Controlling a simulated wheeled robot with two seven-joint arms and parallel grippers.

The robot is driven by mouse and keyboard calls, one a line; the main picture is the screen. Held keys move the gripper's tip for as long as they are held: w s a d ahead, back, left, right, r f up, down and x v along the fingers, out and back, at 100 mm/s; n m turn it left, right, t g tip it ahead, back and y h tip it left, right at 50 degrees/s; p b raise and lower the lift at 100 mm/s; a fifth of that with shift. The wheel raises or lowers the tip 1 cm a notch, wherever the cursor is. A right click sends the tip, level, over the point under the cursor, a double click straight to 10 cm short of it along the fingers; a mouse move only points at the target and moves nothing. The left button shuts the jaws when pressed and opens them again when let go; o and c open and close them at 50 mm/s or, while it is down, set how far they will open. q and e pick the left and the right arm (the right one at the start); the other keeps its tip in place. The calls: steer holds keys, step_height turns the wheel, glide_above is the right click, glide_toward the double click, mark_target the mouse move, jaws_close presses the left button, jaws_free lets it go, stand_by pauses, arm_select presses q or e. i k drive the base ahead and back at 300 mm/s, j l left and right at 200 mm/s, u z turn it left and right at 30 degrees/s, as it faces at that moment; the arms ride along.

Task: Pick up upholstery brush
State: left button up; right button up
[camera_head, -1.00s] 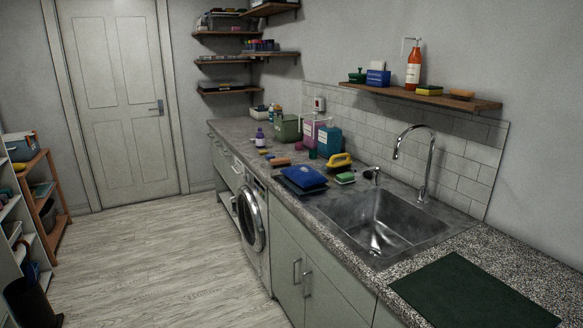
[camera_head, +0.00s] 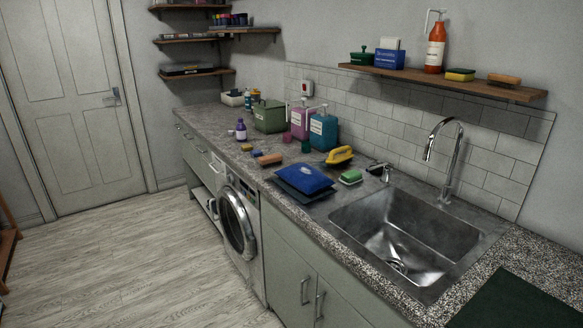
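Several brush-like things are in view, and I cannot tell for sure which is the upholstery brush. A yellow-handled brush (camera_head: 339,155) lies on the counter behind the blue folded cloth. A small brown block-shaped brush (camera_head: 269,160) lies left of that cloth. Another brown block-shaped brush (camera_head: 504,79) lies at the right end of the wall shelf. None of them is held. Neither of my grippers shows in the view.
The counter (camera_head: 215,122) holds a blue cloth (camera_head: 303,179) on a dark tray, a green-and-white sponge (camera_head: 351,177), jugs and a purple bottle (camera_head: 240,130). A steel sink (camera_head: 400,240) with a tall tap lies to the right. The floor (camera_head: 130,260) in front is clear.

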mark_target(274, 159)
steer(key=i+j+u, duration=0.1)
steer(key=i+u, duration=0.35)
steer(key=i, duration=2.45)
